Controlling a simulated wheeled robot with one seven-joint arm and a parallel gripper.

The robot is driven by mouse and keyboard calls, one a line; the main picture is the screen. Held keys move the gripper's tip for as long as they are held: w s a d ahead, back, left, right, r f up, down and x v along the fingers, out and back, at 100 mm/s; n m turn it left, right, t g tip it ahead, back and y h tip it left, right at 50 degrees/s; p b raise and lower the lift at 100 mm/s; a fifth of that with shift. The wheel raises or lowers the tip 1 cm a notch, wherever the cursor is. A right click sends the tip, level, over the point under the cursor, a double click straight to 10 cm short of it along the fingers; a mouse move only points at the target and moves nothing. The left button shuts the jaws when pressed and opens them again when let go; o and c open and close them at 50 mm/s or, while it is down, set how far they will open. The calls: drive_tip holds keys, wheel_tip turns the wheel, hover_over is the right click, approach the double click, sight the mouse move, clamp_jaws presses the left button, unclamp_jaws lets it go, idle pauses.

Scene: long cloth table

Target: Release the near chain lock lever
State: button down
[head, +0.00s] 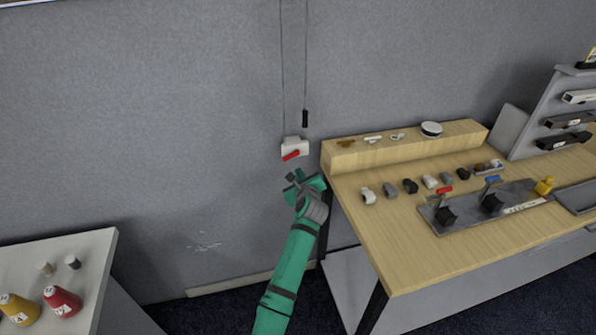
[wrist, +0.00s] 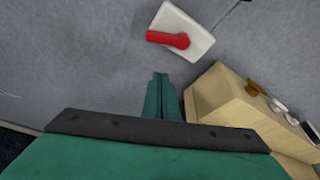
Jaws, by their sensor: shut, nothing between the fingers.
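A white chain lock box (head: 295,143) is fixed low on the grey wall, with a red lever (head: 291,155) across its front. The wrist view shows the box (wrist: 203,40) and the lever (wrist: 165,39), which points left from its round pivot. Only this one chain lock is in view. My gripper (head: 294,178) is shut and empty, just below the lock in the head view. In the wrist view the closed fingertips (wrist: 160,78) lie below the lever, with a visible gap between them.
A chain with a black end piece (head: 305,118) hangs above the lock. A wooden bench (head: 400,240) with a raised shelf (head: 385,152) stands close to the right of my gripper. A pale table (head: 90,260) with bottles stands at left. The wall between is clear.

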drive_tip(key=v, duration=0.7)
drive_tip(key=shift+w, duration=0.1)
